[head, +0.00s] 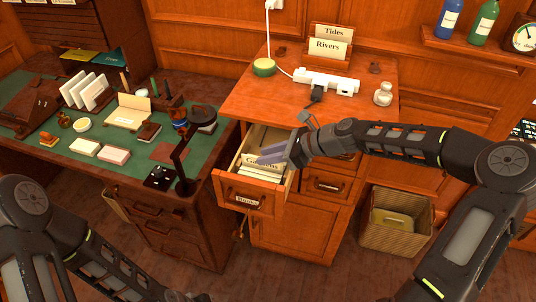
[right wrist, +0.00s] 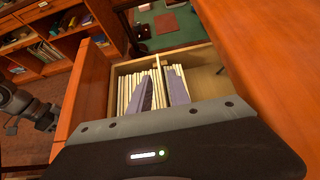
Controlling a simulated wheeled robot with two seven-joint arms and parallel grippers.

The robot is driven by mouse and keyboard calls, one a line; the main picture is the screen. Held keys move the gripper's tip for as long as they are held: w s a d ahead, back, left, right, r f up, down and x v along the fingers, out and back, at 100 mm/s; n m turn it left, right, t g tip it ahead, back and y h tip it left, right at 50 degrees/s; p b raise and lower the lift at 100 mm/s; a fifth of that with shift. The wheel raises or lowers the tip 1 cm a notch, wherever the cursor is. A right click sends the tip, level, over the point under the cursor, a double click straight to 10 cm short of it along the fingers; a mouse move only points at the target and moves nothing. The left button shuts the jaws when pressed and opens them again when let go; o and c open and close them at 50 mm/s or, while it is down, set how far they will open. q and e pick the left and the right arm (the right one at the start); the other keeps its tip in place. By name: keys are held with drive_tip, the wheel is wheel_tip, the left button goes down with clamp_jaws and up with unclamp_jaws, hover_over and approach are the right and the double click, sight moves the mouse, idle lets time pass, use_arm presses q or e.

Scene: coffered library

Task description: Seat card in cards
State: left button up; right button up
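The open drawer (head: 238,199) of the cabinet holds a row of upright cream cards (right wrist: 133,92), their edges facing up. In the head view, a labelled card (head: 262,161) shows in the drawer just under my right gripper (head: 273,154); its lettering is too small to read surely. In the right wrist view, the two grey fingers (right wrist: 161,88) are apart, reaching down over the cards, with card edges visible between them. I see no card clearly clamped. Two cards lettered Tides (head: 333,33) and Rivers (head: 327,47) stand in a holder on the cabinet top.
The cabinet top (head: 245,103) carries a green pot (head: 264,67), a white power strip (head: 326,81) and a jar (head: 383,94). A desk with a green mat (head: 60,145), black lamp (head: 184,160) and stationery stands left. A wicker basket (head: 395,236) stands on the floor right.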

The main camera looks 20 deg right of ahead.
drive_tip(key=shift+r, duration=0.1)
drive_tip(key=v, duration=1.2)
drive_tip(key=shift+b, duration=0.35)
idle(0.4)
